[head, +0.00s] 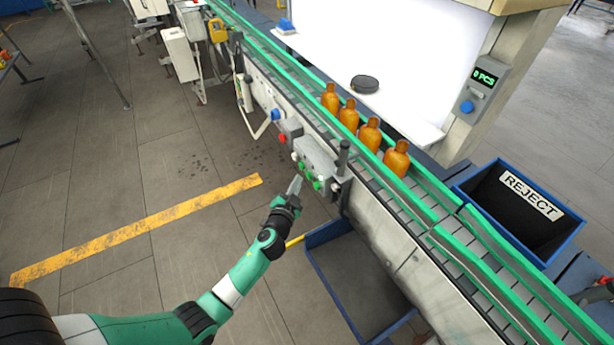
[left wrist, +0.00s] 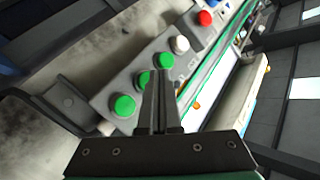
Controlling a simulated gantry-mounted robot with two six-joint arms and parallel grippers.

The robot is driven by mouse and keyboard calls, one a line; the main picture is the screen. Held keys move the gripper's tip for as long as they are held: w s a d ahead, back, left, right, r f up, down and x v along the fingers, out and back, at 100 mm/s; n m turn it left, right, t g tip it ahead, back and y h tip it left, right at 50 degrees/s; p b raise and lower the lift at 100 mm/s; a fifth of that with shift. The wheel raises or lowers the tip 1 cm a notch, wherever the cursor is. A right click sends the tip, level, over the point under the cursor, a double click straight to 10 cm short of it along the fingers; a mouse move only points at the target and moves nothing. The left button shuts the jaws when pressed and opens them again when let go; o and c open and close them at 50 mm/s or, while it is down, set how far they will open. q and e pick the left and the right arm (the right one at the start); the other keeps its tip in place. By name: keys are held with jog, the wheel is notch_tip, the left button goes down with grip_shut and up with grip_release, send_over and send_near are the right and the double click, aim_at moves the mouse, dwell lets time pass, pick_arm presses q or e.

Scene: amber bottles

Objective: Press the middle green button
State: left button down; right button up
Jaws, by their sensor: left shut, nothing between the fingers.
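A grey control box (head: 318,160) on the side of the conveyor carries three green buttons in a row. The middle green button (head: 309,176) shows in the left wrist view (left wrist: 142,81), partly covered by a finger. An outer green button (left wrist: 124,105) lies to its lower left and the other green button (left wrist: 163,60) to its upper right. My left gripper (head: 298,179) is shut and empty, with its tips close in front of the buttons. In the left wrist view its fingertips (left wrist: 161,74) overlap the panel beside the middle button; I cannot tell whether they touch.
A white button (left wrist: 180,44) and a red button (left wrist: 205,18) sit further along the panel. Several amber bottles (head: 370,134) stand on the conveyor (head: 413,205). A blue reject bin (head: 515,210) stands to the right. A blue-edged tray (head: 350,270) lies below the panel.

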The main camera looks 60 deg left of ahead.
pick_arm(q)
jog(key=shift+w, duration=0.1)
jog(key=shift+w+b, duration=0.3)
jog(key=shift+w, duration=0.05)
